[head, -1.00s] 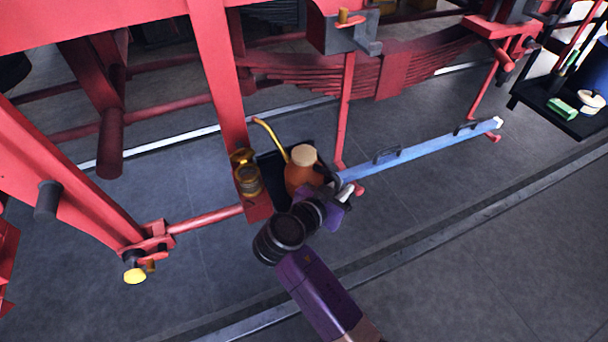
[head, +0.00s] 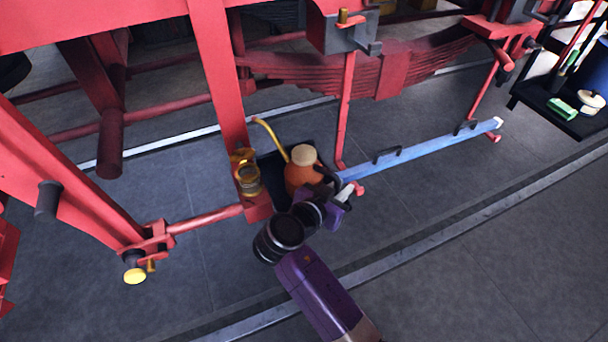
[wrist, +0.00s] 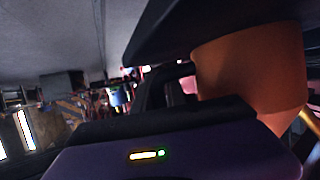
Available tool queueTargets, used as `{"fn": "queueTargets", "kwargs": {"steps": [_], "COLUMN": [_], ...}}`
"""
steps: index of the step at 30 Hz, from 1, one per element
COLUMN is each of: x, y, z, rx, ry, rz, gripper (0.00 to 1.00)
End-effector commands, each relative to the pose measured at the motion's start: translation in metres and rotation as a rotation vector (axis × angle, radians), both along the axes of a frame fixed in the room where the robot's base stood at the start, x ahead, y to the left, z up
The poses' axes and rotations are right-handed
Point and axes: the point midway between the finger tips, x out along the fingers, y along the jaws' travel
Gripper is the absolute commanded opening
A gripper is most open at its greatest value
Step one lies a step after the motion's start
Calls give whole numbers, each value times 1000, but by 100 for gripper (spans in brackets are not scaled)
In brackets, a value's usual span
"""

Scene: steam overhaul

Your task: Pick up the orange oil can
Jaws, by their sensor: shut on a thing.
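The orange oil can (head: 300,175) has a pale round top and a long curved yellow spout. It appears upright, at the black tray (head: 272,175). My gripper (head: 326,180) is at its right side with black fingers shut on it; the fingertips are partly hidden. In the wrist view the orange can (wrist: 250,75) fills the right side, close against a dark finger, with its spout at the lower right edge. I cannot tell whether its base touches the tray.
A brass oil cup (head: 247,180) on a red bracket stands just left of the can. A blue bar (head: 420,152) with handles lies to the right. Red frame parts surround the back and left. A dark tray (head: 560,108) with a green brush is far right.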

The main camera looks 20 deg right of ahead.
Motion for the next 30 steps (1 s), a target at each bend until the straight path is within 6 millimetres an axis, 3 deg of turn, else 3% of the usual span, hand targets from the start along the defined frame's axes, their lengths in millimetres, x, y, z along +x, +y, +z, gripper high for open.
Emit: {"fn": "queueTargets", "kwargs": {"steps": [11,20,30], "x": [0,1,-81], "y": [0,0,0], "z": [3,36,32], "rx": [0,2,-1], "ry": [1,-6,-1], "rz": [0,0,3], "gripper": [0,0,0]}}
